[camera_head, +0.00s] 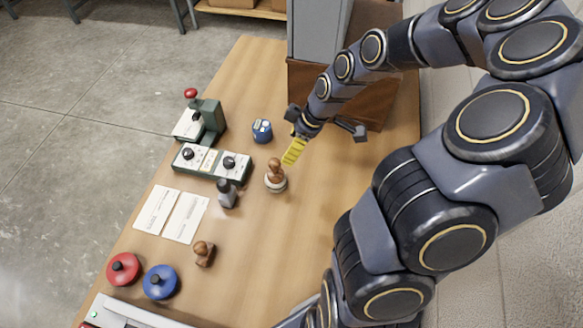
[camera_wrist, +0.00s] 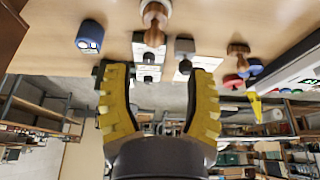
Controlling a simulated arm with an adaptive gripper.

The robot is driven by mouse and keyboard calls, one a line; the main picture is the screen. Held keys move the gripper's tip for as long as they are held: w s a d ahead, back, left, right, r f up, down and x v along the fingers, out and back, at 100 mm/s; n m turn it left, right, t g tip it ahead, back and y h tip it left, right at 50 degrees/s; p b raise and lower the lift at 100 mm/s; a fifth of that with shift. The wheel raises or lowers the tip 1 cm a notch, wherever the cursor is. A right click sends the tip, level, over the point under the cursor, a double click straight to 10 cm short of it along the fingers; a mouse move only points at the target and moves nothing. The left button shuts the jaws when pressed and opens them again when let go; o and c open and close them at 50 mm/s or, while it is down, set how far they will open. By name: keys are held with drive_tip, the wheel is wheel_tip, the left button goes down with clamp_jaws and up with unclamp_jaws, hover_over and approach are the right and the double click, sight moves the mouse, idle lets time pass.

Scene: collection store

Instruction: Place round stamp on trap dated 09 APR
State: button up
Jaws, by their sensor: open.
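The round stamp (camera_head: 275,180), with a brown wooden handle and a pale round base, stands upright on the table. It also shows at the top of the wrist view (camera_wrist: 154,36), beyond the fingertips. My gripper (camera_head: 293,151) is open and empty, above the table and just beyond the stamp, apart from it. Its yellow fingers are spread wide in the wrist view (camera_wrist: 160,75). Two pale cards, a left card (camera_head: 155,210) and a right card (camera_head: 186,218), lie flat left of the stamp. Their print is too small to read, so I cannot tell which is dated 09 APR.
A dark grey stamp (camera_head: 227,194), a green-edged tray (camera_head: 212,175) and a blue block (camera_head: 262,131) stand near the round stamp. Another wooden stamp (camera_head: 204,253), a red pad (camera_head: 123,269) and a blue pad (camera_head: 160,282) are nearer the front. A green device (camera_head: 210,117) stands at the back left.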

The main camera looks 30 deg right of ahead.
drive_tip(key=s+a+r+m+g+h, duration=0.1)
drive_tip(key=s+a+r+m, duration=0.3)
drive_tip(key=s, duration=0.6)
drive_tip(key=s+a+r+m+g+h, duration=0.2)
drive_tip(key=s+a+r+m+g, duration=0.1)
drive_tip(key=s+a+r, duration=0.5)
drive_tip(key=s+r+m, duration=0.1)
drive_tip(key=s, duration=0.2)
drive_tip(key=shift+r+m+g, duration=0.35)
drive_tip(key=shift+m+g, duration=0.05)
